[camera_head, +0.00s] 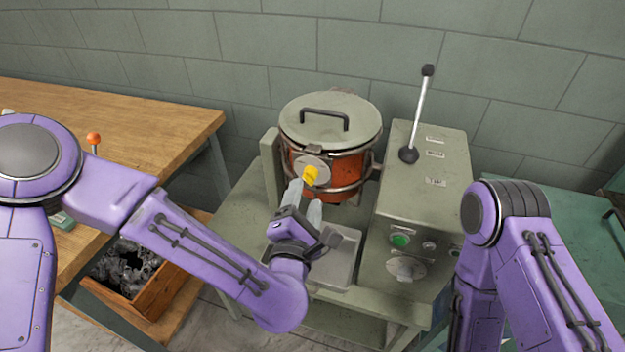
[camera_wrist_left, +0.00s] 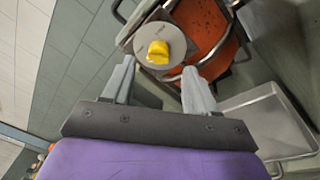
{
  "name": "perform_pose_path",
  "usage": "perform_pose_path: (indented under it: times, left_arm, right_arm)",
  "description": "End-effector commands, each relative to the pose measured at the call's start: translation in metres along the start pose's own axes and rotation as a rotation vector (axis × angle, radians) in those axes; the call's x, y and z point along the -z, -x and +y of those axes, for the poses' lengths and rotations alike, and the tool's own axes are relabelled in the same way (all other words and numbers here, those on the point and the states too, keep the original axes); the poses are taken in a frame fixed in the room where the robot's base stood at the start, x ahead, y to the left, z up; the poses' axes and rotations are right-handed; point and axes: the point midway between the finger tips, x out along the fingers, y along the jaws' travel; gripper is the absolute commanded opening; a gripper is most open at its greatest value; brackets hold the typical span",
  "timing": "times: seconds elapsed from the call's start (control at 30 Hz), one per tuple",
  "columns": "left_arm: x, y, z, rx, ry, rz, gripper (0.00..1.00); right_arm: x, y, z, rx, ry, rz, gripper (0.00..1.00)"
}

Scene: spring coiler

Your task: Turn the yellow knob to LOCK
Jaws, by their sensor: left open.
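The yellow knob (camera_head: 310,176) sits on a round grey plate (camera_head: 300,163) on the front of an orange drum (camera_head: 348,172) with a grey lid. In the left wrist view the knob (camera_wrist_left: 158,52) shows ahead of the fingers, near the middle of its plate (camera_wrist_left: 175,30). My left gripper (camera_head: 304,198) is open, with its fingers pointing at the knob. In the left wrist view the left gripper's fingers (camera_wrist_left: 158,82) stand apart with nothing between them, short of the knob. LOCK lettering cannot be read. My right gripper is out of view; only part of my right arm shows.
A grey control box (camera_head: 425,190) with a tall black-knobbed lever (camera_head: 420,110) and a green button (camera_head: 400,240) stands right of the drum. A metal tray (camera_head: 342,262) lies below the left gripper. A wooden table (camera_head: 150,115) and a scrap crate (camera_head: 160,300) are at left.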

Motion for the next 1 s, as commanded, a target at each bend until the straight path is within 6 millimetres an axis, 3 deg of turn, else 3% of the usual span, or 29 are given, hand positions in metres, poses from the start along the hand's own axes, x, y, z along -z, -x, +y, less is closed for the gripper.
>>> perform_pose_path:
  times: [0.2,0.57,0.73,0.8,0.83,1.0]
  left_arm:
    - [0.001,-0.039,0.003,-0.002,-0.001,0.005,0.58]
    - [0.001,-0.049,-0.001,0.002,-0.003,0.001,0.58]
    - [0.000,-0.049,-0.002,0.003,-0.004,0.000,0.06]
    - [0.000,-0.049,-0.002,0.003,-0.004,0.000,0.03]
    - [-0.013,-0.051,-0.011,0.005,-0.004,-0.002,0.04]
    - [0.000,-0.049,-0.003,-0.001,-0.016,0.003,0.02]
  right_arm:
    - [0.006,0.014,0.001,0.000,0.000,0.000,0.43]
    - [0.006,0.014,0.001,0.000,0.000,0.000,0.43]
    - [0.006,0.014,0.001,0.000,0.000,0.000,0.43]
    - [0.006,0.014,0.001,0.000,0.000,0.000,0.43]
    - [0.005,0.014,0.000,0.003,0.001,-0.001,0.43]
    - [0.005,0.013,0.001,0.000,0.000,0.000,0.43]
